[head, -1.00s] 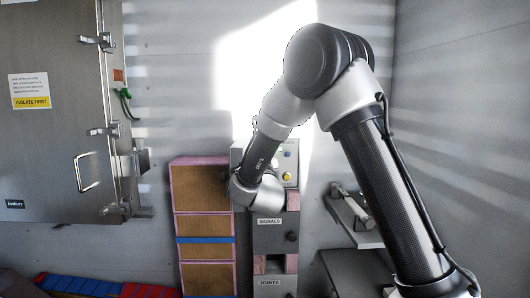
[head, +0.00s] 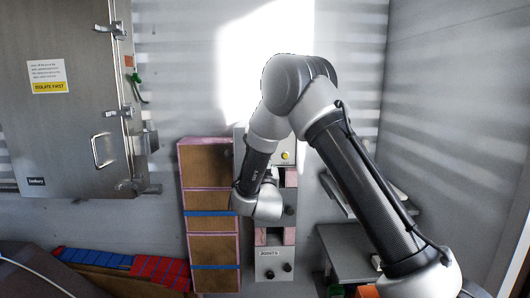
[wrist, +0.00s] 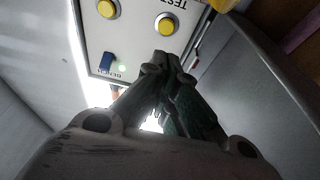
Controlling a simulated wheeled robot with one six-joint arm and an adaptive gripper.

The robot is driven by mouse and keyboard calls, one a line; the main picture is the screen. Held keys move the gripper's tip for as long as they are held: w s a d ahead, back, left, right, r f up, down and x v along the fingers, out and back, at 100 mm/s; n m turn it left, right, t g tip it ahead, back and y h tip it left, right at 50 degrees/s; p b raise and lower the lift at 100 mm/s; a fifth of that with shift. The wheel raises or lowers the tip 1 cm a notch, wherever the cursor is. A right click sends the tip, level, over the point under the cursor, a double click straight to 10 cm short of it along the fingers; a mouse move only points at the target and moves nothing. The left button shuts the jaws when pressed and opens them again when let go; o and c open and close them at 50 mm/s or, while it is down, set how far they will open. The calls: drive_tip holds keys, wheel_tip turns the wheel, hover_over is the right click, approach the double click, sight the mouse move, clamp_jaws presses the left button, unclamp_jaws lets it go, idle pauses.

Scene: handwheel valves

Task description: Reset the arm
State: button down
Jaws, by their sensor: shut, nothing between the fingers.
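My arm (head: 360,180) rises from the lower right, bends at a high elbow and reaches down to the left in the head view. Its wrist (head: 258,203) is in front of the grey control panels. My gripper is hidden in the head view. In the wrist view my gripper (wrist: 166,58) is shut and empty, its fingertips together near a light panel (wrist: 135,45). That panel carries yellow round buttons, a blue switch (wrist: 107,61) and a small green light. I cannot tell whether the fingertips touch the panel.
A steel cabinet door (head: 62,120) with a handle is at the left. Red and blue blocks (head: 125,266) lie low at the left. A grey bench (head: 345,250) is at the right.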

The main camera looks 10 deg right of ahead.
drive_tip(key=shift+s+f, duration=0.3)
drive_tip(key=shift+f, duration=0.25)
drive_tip(key=shift+r, duration=0.1)
drive_tip(key=s+d+r+n+g+y, duration=0.1)
drive_tip(key=s+d+r+g+y, duration=0.25)
drive_tip(key=s, duration=0.25)
drive_tip(key=s+d+r+n+g+y, duration=0.1)
drive_tip(key=s+d+r+g+y, duration=0.1)
drive_tip(key=s+r+g, duration=0.4)
drive_tip(key=s+d+f+g, duration=0.1)
drive_tip(key=s+d+g, duration=0.1)
drive_tip(key=s, duration=1)
drive_tip(key=s+d+f+g+h, duration=0.1)
drive_tip(key=s+d+f+g, duration=0.1)
drive_tip(key=s, duration=1)
drive_tip(key=s+d+f+g, duration=0.2)
drive_tip(key=s+d, duration=0.3)
drive_tip(key=s, duration=0.6)
drive_tip(key=shift+s+f+g, duration=0.15)
drive_tip(key=shift+s+g, duration=0.25)
drive_tip(key=shift+g, duration=0.25)
